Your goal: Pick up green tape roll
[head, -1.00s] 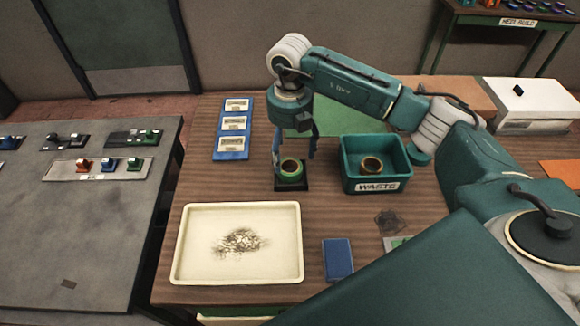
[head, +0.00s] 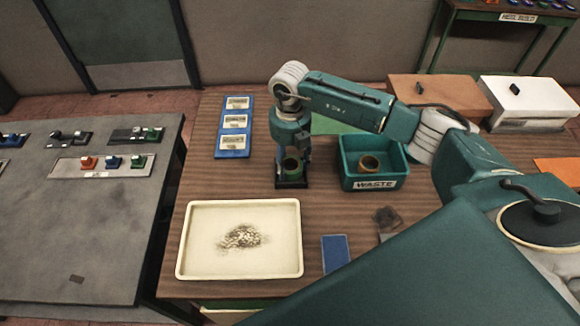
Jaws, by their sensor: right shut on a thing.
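The green tape roll (head: 291,165) sits at a small black stand (head: 291,184) on the wooden table. My right gripper (head: 292,163) points down over it, with its fingers shut on the roll; the fingers and wrist hide part of it. I cannot tell whether the roll is clear of the stand. My left gripper is not in view.
A cream tray (head: 196,261) with debris lies in front. Blue label cards (head: 234,142) lie at the back left. A blue block (head: 335,253) lies right of the tray.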

